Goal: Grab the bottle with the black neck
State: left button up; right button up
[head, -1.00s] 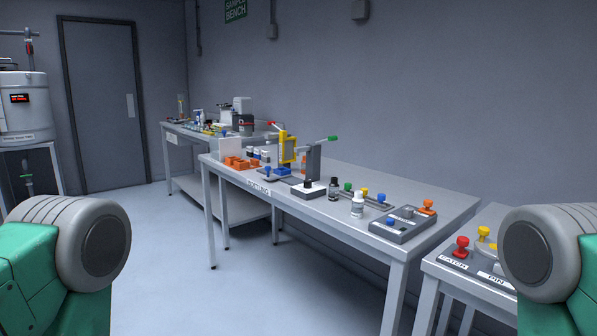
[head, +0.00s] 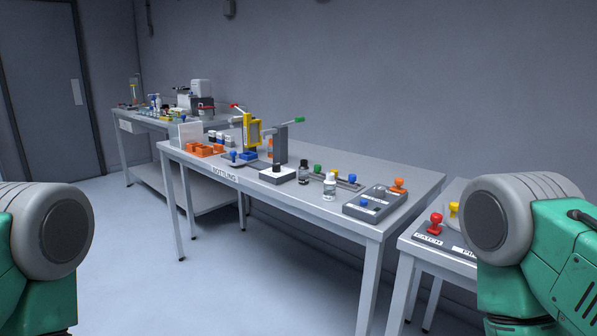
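A small bottle with a black neck (head: 303,174) stands upright on the bottling table (head: 290,203), just right of a press with a dark upright post. Only green and grey parts of my two arms show, at the left and right edges of the head view. Both grippers are out of view, so nothing shows of their fingers. No arm part is near the bottles.
The dark-post press (head: 280,148) has a green-tipped lever. Several coloured knobs and a grey control box (head: 374,202) stand right of the bottles. Orange blocks (head: 205,150) lie at the table's left. Another table (head: 440,248) with a red knob is at the right. The floor in front is clear.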

aim_at(303, 169)
jog(key=i+j, duration=0.1)
jog(key=i, duration=0.75)
